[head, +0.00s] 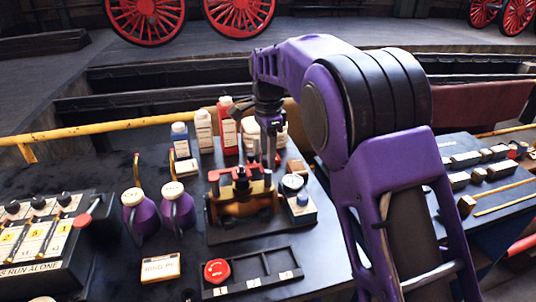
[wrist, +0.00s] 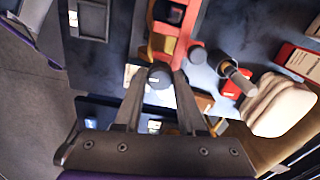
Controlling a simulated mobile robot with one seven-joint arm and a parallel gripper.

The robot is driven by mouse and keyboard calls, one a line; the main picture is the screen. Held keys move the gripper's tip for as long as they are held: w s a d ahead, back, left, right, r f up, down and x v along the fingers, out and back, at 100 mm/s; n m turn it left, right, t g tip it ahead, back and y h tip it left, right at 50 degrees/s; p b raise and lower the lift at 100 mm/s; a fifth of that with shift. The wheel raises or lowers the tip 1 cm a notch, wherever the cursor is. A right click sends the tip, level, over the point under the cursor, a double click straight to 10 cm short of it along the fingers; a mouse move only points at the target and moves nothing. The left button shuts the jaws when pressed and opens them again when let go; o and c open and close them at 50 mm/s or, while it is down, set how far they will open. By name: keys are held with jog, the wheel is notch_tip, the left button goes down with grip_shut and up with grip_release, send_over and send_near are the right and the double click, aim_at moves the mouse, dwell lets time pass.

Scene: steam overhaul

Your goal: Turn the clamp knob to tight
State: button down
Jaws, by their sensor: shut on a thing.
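The clamp is a red and brass fixture (head: 240,203) on a dark base in the middle of the bench in the head view. Its red bar also shows at the top middle of the wrist view (wrist: 160,30). My gripper (head: 267,160) reaches down from above at the clamp's right side. In the wrist view my gripper (wrist: 159,82) has its two fingers on either side of a dark round clamp knob (wrist: 158,76) and is shut on it. The knob's contact with the fingers is hard to make out in the head view, and I cannot read its setting.
Bottles, a white one (head: 203,130) and a red one (head: 227,125), stand behind the clamp. Two purple cans (head: 140,215) stand left. A tray with a red knob (head: 216,271) lies in front. A small gauge box (head: 301,207) sits close right. A yellow rail (head: 90,129) runs behind.

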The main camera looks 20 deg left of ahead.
jog(key=c, duration=0.5)
grip_release()
jog(key=shift+r, duration=0.1)
notch_tip(320, 180, up, 17)
jog(key=shift+r, duration=0.15)
